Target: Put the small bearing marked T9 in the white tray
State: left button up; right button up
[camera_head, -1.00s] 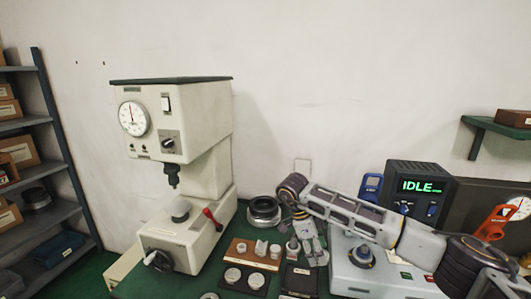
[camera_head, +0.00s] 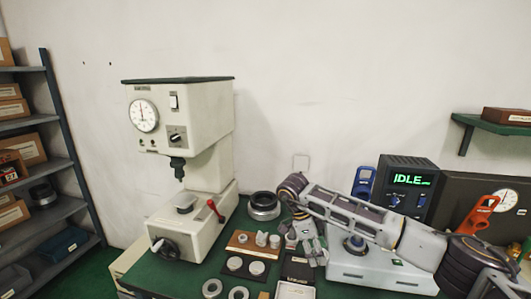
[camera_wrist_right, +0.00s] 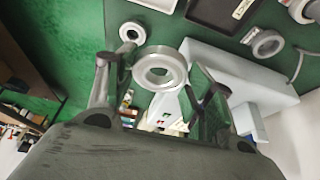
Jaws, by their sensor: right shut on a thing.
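My right gripper (camera_head: 312,250) hangs over the bench, in front of the grey box with a round knob. In the right wrist view its two fingers (camera_wrist_right: 157,88) are shut on a small metal bearing ring (camera_wrist_right: 160,72). I cannot read a T9 mark on it. In the head view the held ring cannot be made out. The white tray (camera_head: 294,292) is cut off by the bottom edge of the head view. A pale-rimmed tray corner (camera_wrist_right: 152,4) also shows at the top of the right wrist view. My left gripper is not in view.
A black tray (camera_head: 297,268) lies behind the white tray. Loose rings (camera_head: 212,288) lie to the left, near a wooden block (camera_head: 241,243) with small parts. A large dark ring (camera_head: 264,206) sits behind. The press (camera_head: 185,150) stands left, the IDLE display box (camera_head: 408,185) right.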

jog(key=shift+w+a+f+n+t, duration=0.15)
jog(key=shift+n+t, duration=0.1)
jog(key=shift+n, duration=0.4)
jog(key=shift+w+a+r+n+t, duration=0.15)
jog(key=shift+n+t, duration=0.1)
jog(key=shift+n, duration=0.4)
jog(key=shift+w+a+f+n, duration=0.15)
jog(key=shift+w+f+n, duration=0.05)
jog(key=shift+n, duration=0.1)
jog(key=w+a+r+n+t+y, duration=0.15)
jog(key=a+n+t+y, duration=0.35)
jog(key=a+n, duration=0.95)
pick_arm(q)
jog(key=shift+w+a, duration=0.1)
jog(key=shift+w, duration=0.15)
pick_arm(e)
jog(key=s+d+f+n, duration=0.1)
jog(key=s+d+f, duration=0.1)
jog(key=d, duration=0.5)
jog(key=s+d+f, duration=0.3)
jog(key=d+f, duration=0.1)
jog(key=d, duration=0.3)
jog(key=s+d+f+n, duration=0.1)
jog(key=s+d+f, duration=0.1)
jog(key=d, duration=0.5)
jog(key=shift+s+d+f+n+h, duration=0.15)
jog(key=shift+s+f+n+h, duration=0.15)
jog(key=shift+s+f+n, duration=0.1)
